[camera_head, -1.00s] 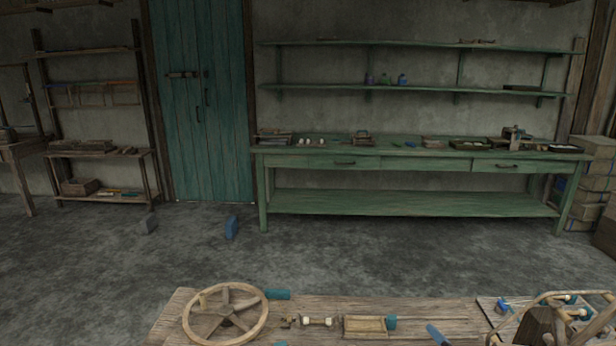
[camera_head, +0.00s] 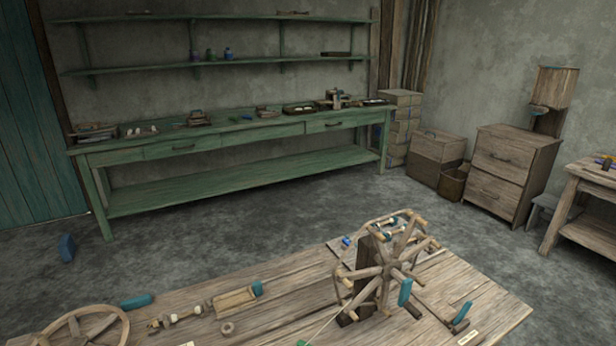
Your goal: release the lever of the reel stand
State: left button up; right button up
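The reel stand (camera_head: 368,268) stands on the near wooden table, right of the picture's middle. It has a dark upright post and a spoked wooden reel (camera_head: 388,270) with pegs around it. A teal grip (camera_head: 405,292) shows at the reel's lower right. Another teal-ended piece (camera_head: 461,314) sticks up from the tabletop further right. I cannot tell for sure which of these is the lever. A pale thread runs from the reel toward the lower left. Neither of my grippers is in view.
The wooden table (camera_head: 290,288) fills the lower foreground. On it are a spoked wheel (camera_head: 84,328) at the left, a bobbin piece (camera_head: 178,317) and a small wooden tray (camera_head: 235,300). A green bench (camera_head: 230,135) stands by the far wall, with open floor between.

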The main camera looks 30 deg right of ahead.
aim_at(467, 306)
jog(key=z, duration=2)
jog(key=i+l, duration=0.5)
jog(key=l, duration=0.2)
jog(key=i+l, duration=0.55)
jog(key=l, duration=0.15)
jog(key=i+l, duration=0.5)
jog(key=l, duration=0.15)
jog(key=u, duration=1.65)
